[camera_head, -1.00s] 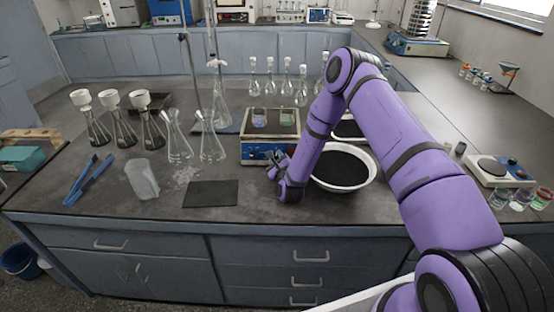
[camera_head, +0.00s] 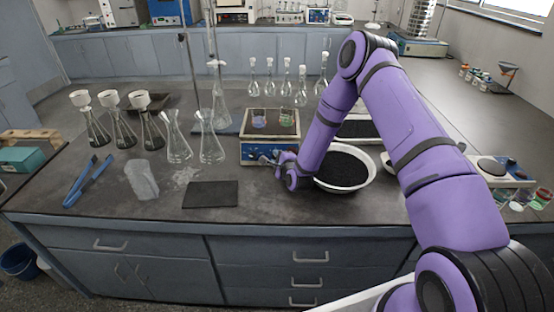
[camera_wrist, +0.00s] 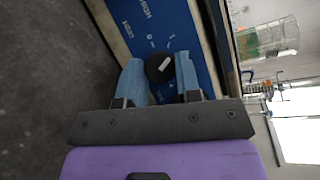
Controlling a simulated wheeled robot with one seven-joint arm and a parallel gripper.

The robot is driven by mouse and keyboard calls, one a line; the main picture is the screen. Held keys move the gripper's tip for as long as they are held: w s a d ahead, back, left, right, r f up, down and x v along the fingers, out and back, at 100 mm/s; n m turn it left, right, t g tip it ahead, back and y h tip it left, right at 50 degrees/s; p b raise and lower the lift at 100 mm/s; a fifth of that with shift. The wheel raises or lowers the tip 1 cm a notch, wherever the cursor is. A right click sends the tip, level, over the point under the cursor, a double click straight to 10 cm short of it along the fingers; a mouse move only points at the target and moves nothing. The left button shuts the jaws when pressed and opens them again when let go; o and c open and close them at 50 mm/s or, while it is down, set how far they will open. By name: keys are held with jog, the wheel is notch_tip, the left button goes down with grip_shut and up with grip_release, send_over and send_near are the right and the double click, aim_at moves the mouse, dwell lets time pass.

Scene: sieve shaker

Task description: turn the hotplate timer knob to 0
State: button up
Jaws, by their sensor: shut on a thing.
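The hotplate (camera_head: 270,122) stands in the middle of the bench, with a blue front panel. In the wrist view its panel (camera_wrist: 185,22) fills the upper middle, and the black timer knob (camera_wrist: 159,68) with a white pointer mark sits between my blue fingertips. The pointer slants; a "0" and other marks are printed beside the knob. My gripper (camera_wrist: 162,78) is shut on the knob, one finger on each side. In the head view my gripper (camera_head: 275,161) is at the hotplate's front right, and hides the knob.
A white bowl of dark grains (camera_head: 345,185) is right beside my wrist. A dark mat (camera_head: 210,194) lies front left. Glass flasks (camera_head: 211,146) stand to the left.

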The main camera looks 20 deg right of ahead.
jog(key=n+g, duration=0.1)
jog(key=n, duration=0.1)
jog(key=n+g, duration=0.1)
jog(key=n, duration=0.2)
jog(key=shift+w+r, duration=0.1)
jog(key=shift+r, duration=0.1)
jog(key=n+g, duration=0.1)
jog(key=n, duration=0.1)
jog(key=n+g+h, duration=0.1)
jog(key=n, duration=0.2)
jog(key=shift+r+n+g, duration=0.1)
jog(key=shift+n+g, duration=0.2)
jog(key=shift+g, duration=0.1)
jog(key=o, duration=0.9)
jog(key=v, duration=1)
jog(key=shift+s+r, duration=0.2)
jog(key=shift+r, duration=0.1)
